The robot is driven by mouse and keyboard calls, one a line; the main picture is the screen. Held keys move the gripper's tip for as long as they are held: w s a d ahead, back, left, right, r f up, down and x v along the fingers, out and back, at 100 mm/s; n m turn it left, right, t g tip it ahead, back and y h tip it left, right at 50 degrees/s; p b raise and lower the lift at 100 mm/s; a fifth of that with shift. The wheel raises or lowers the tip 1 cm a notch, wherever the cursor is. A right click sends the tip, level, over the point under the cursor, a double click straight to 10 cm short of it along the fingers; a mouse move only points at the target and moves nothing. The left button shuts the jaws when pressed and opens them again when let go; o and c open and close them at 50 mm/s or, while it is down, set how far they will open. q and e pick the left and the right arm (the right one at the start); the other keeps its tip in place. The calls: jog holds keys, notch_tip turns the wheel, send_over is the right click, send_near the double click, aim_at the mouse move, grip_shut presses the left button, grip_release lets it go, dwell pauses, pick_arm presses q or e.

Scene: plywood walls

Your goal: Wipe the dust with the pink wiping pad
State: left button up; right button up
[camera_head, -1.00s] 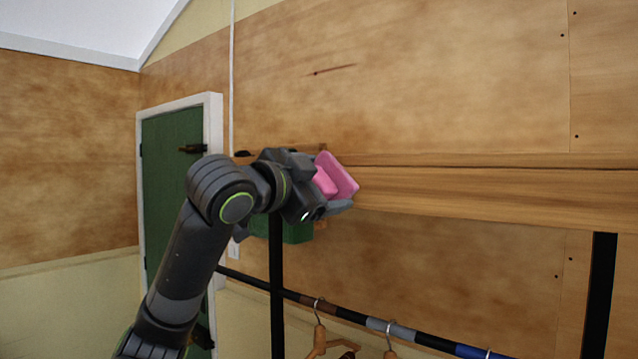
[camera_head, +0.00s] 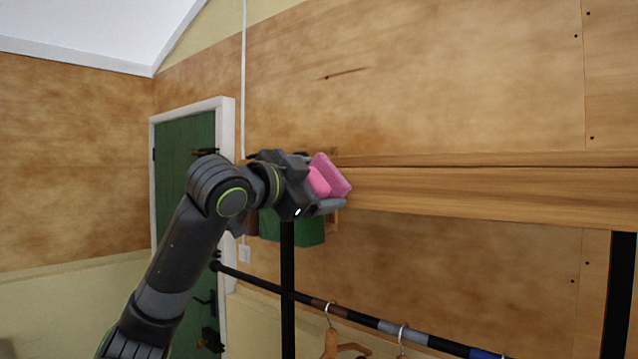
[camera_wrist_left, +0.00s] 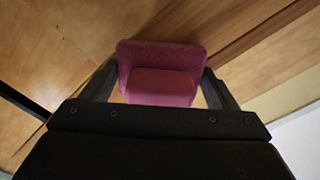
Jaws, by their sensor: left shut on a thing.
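The pink wiping pad (camera_head: 331,176) is in my left gripper (camera_head: 322,186), which is shut on it, held up in front of the plywood wall in the head view. In the left wrist view the pad (camera_wrist_left: 160,55) shows its wide flat part and a raised block, with the block between the two fingers of my left gripper (camera_wrist_left: 160,88). No dust can be made out in these views. My right gripper is not in view.
A wooden shelf beam (camera_head: 480,196) runs along the wall to the right. Below it is a black clothes rail (camera_head: 365,319) with wooden hangers (camera_head: 331,344). A black post (camera_head: 288,290) stands below the gripper. A green door (camera_head: 186,160) is behind the arm.

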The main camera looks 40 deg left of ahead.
aim_at(340, 184)
pick_arm(q)
jog(key=shift+d+r+p, duration=0.15)
jog(key=shift+d+p, duration=0.25)
jog(key=shift+d, duration=0.45)
jog(key=shift+s+d, duration=0.15)
jog(key=shift+d, duration=1.05)
jog(key=shift+s+f+b, duration=0.25)
jog(key=shift+s+b, duration=0.4)
jog(key=shift+s, duration=0.15)
jog(key=shift+s+a+r+b, duration=0.15)
jog(key=shift+s+b, duration=0.2)
jog(key=shift+s, duration=0.7)
jog(key=shift+s+a+b, duration=0.1)
jog(key=shift+s+b, duration=0.25)
jog(key=shift+s, duration=0.65)
